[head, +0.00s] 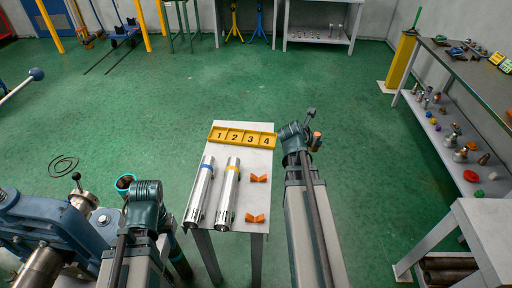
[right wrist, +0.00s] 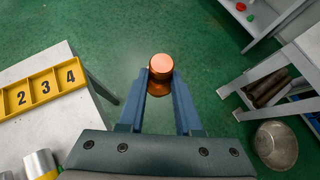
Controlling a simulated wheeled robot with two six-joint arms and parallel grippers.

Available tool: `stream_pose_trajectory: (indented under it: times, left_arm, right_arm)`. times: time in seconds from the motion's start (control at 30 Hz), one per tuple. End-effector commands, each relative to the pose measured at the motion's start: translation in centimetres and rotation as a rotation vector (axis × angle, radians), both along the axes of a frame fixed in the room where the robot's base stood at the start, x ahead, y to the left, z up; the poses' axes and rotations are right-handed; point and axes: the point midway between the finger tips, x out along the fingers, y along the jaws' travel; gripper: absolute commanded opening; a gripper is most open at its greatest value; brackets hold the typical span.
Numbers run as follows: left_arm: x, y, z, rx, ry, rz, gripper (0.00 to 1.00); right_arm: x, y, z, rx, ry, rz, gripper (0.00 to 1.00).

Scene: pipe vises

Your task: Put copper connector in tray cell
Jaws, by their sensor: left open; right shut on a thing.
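The copper connector (head: 317,137) is a small orange-brown cylinder to the right of the table. My right gripper (right wrist: 160,85) is shut on it; the connector's round end (right wrist: 161,66) stands up between the blue fingertips. The yellow tray (head: 242,137) has cells numbered 1 to 4 and lies along the table's far edge. The connector is right of cell 4, beyond the table edge. The tray also shows at the left of the right wrist view (right wrist: 43,91). My left gripper (head: 145,188) is open, left of the table; its fingertips are hard to make out.
Two silver pipes (head: 199,193) with coloured bands lie on the white table (head: 257,200), beside two orange V-blocks (head: 257,178). A blue vise (head: 62,215) stands at lower left. A shelf of fittings (head: 455,135) is at right. Open green floor surrounds the table's far side.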

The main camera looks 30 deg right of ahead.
Motion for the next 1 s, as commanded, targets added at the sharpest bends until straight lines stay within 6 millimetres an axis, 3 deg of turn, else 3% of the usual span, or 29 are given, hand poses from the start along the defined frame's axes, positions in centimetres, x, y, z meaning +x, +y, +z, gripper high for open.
stream_pose_trajectory:
  times: [0.17,0.3,0.5,0.7,1.0]
  left_arm:
    - [0.0,0.0,-3.3,0.0,0.0,-0.001,0.55]
    - [0.0,0.0,-7.0,0.0,0.0,-0.001,0.55]
    - [0.0,0.0,-10.8,0.0,0.0,-0.001,0.55]
    - [0.0,0.0,-12.2,0.0,0.0,-0.001,0.55]
    - [0.0,0.0,-12.2,0.0,0.0,-0.001,0.55]
  right_arm:
    - [3.7,1.5,-3.3,-0.002,0.003,-0.041,0.0]
    - [8.1,4.5,-7.0,-0.008,0.005,-0.125,0.0]
    - [12.7,9.1,-10.5,-0.022,0.005,-0.244,0.0]
    - [14.4,11.8,-11.7,-0.033,0.004,-0.31,0.0]
    - [15.0,11.9,-11.7,-0.035,0.004,-0.322,0.0]
